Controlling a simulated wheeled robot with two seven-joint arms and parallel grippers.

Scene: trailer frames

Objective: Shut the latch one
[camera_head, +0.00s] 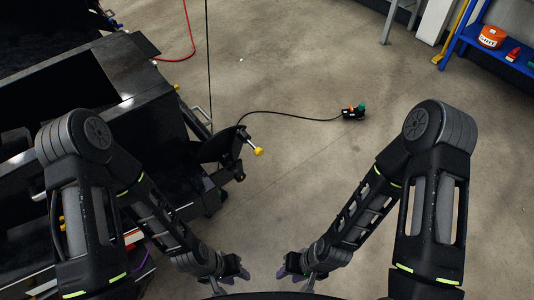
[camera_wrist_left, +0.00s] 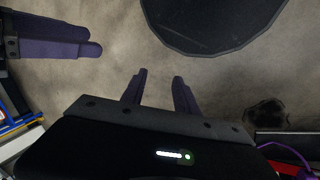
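A lever with a yellow knob (camera_head: 258,151) sticks out from the near right end of the black trailer frame (camera_head: 150,120) in the head view. It may be the latch; its mechanism is too small to tell whether it is open or shut. My left gripper (camera_head: 243,272) is low at the bottom centre, below and apart from the lever. In the left wrist view its two purple fingers (camera_wrist_left: 160,76) stand apart with nothing between them. My right gripper (camera_head: 282,273) is just right of it, and its fingers (camera_wrist_left: 100,42) show at the wrist view's left edge, overlapping.
A blue shelf (camera_head: 490,45) with an orange item (camera_head: 491,37) stands at the upper right. The concrete floor between the trailer frame and my right arm is mostly clear.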

